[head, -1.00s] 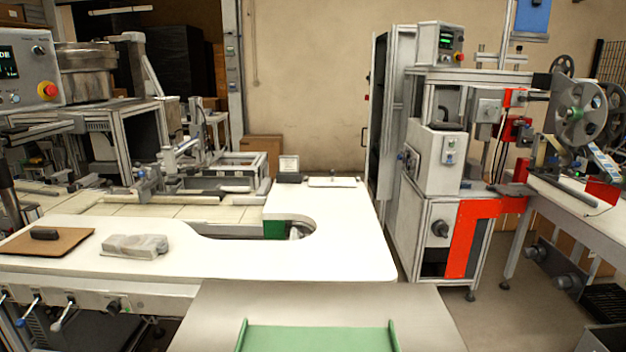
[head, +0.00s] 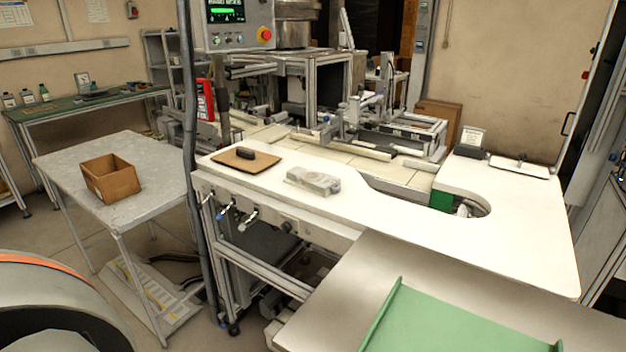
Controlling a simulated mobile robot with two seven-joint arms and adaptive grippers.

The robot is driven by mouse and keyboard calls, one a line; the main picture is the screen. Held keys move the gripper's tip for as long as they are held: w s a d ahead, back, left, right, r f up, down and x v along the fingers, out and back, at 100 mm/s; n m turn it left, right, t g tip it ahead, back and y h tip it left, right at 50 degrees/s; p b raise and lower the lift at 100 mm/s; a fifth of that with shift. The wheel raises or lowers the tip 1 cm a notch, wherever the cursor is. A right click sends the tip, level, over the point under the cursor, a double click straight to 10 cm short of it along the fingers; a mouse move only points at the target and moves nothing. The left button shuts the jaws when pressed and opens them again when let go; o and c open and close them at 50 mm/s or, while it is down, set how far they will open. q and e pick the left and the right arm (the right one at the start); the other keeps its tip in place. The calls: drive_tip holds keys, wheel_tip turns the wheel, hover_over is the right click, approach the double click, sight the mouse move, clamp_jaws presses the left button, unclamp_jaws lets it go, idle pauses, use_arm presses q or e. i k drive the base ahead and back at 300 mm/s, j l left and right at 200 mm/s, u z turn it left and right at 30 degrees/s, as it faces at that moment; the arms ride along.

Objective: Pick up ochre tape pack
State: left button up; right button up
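I cannot make out an ochre tape pack in the head view. A grey wrapped pack (head: 313,182) lies on the white worktop (head: 400,225). To its left, a small dark block (head: 261,154) sits on a flat brown board (head: 240,163). Neither of my grippers is in view.
An open cardboard box (head: 110,180) stands on a grey side table (head: 65,160) at the left. A green tray (head: 440,325) lies at the front right. A large rounded grey object (head: 50,310) fills the lower left corner.

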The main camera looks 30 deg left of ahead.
sight(322, 184)
drive_tip(key=j, duration=1.65)
